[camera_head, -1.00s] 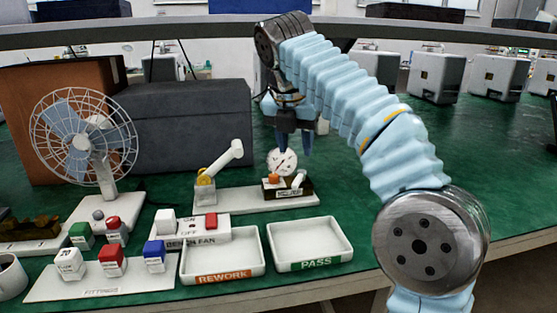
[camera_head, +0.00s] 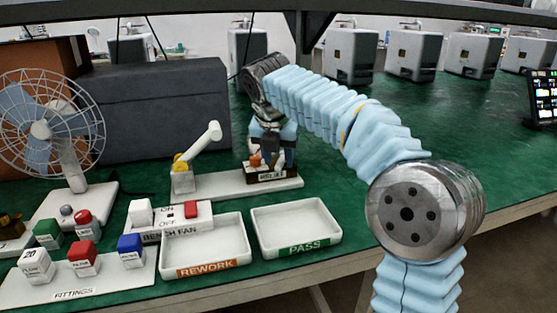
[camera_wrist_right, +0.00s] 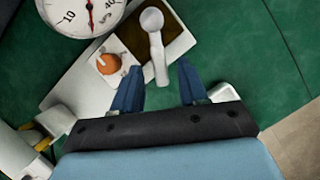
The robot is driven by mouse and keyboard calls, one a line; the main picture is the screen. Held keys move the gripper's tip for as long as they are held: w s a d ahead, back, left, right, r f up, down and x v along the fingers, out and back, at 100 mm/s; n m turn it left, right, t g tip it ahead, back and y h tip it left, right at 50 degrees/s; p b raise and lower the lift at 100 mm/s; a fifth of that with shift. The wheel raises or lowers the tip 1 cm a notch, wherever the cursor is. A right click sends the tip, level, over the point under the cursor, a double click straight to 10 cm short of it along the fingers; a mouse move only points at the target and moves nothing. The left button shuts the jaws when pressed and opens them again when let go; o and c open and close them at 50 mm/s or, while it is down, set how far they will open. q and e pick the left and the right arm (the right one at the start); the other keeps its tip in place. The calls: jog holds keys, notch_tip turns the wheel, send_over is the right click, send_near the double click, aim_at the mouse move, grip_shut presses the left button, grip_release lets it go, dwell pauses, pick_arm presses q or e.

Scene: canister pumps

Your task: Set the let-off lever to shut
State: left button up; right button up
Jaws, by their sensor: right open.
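The let-off lever (camera_wrist_right: 155,42) is a pale grey lever with a round hub, over a dark block on the pump's white base (camera_wrist_right: 80,85). In the right wrist view its free end points toward my right gripper (camera_wrist_right: 160,82), which is open, with the lever's end between its two blue fingertips. An orange knob (camera_wrist_right: 108,64) and a round gauge (camera_wrist_right: 82,14) are beside the lever. In the head view my right gripper (camera_head: 272,152) is down at the labelled block (camera_head: 272,173), hiding the gauge and most of the lever. My left gripper is not in view.
The pump's white handle (camera_head: 203,142) rises left of the gripper. REWORK (camera_head: 207,268) and PASS (camera_head: 310,248) trays, a fan switch box (camera_head: 150,236), fittings (camera_head: 83,255) and a desk fan (camera_head: 45,130) stand nearby.

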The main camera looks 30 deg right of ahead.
jog(key=shift+f, duration=0.25)
grip_shut()
